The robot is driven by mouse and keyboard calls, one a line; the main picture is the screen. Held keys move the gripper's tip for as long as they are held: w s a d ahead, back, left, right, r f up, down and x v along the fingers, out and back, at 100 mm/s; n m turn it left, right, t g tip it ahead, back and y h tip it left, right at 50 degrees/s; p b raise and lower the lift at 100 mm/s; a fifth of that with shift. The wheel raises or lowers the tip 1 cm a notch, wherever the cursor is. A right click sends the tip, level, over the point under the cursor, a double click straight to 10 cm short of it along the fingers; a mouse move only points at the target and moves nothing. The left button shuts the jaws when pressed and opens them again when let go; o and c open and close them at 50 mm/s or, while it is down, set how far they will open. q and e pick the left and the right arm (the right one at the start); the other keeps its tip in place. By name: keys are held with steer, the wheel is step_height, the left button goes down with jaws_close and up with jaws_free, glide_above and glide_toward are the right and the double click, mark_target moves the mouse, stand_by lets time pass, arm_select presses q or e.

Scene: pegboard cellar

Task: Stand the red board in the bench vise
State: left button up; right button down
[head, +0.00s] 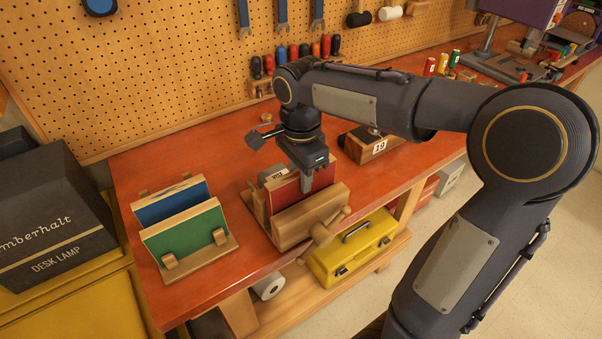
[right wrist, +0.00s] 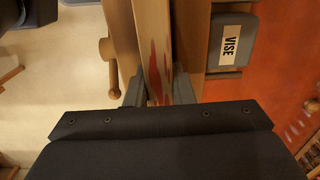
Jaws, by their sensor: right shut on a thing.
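The red board (head: 284,195) stands upright between the wooden jaws of the bench vise (head: 308,216). My right gripper (head: 307,183) is above the vise, pointing down, shut on the board's top edge. In the right wrist view the board (right wrist: 152,45) shows as a pale wooden edge with red patches, with the fingers (right wrist: 157,92) on either side of it. The vise (right wrist: 122,40) runs along both sides of the board there, and its label reads VISE. The board's lower edge is hidden by the front jaw. My left gripper is not in view.
A wooden rack (head: 222,246) at the left holds a blue board (head: 168,203) and a green board (head: 185,233). A wooden block (head: 366,146) marked 19 stands behind and right of the vise. A yellow toolbox (head: 352,248) sits on the shelf below. The pegboard closes off the back.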

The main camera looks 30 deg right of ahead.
steer(key=c, duration=1.2)
jaws_free()
steer(key=shift+o, duration=0.2)
steer(key=shift+r, duration=0.1)
step_height(320, 180, up, 10)
steer(key=p, duration=0.9)
